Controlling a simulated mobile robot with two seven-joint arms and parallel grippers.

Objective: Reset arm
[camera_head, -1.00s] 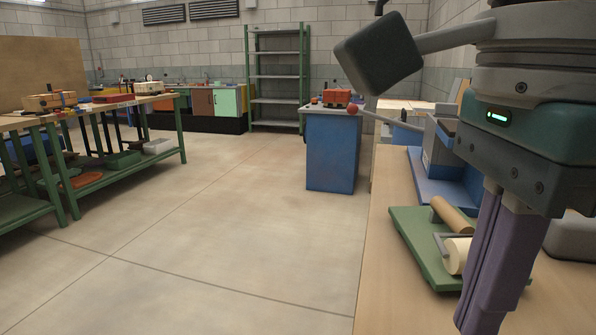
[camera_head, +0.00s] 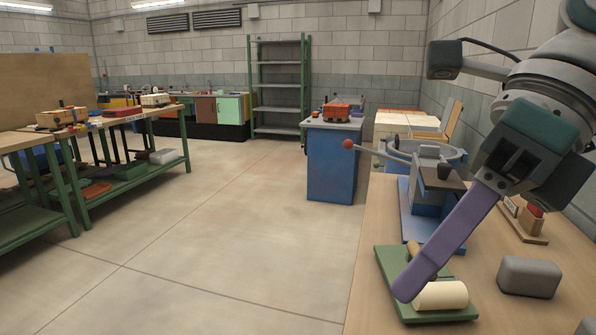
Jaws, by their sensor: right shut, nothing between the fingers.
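My right gripper (camera_head: 405,290) comes in from the upper right with its long purple fingers pressed together. It is shut and empty. It slants down to the left, and its tips show in front of the green board (camera_head: 385,262) on the wooden workbench (camera_head: 365,235). A cream roller (camera_head: 441,296) lies on that board just right of the fingertips; I cannot tell whether they touch. The fingers hide part of the board. My left gripper is not in view.
A blue machine with a red-knobbed lever (camera_head: 428,205) stands behind the board. A grey block (camera_head: 529,277) and a small wooden stand (camera_head: 522,222) are on the bench at right. A blue cabinet (camera_head: 331,168) stands beyond. The floor (camera_head: 215,230) is clear.

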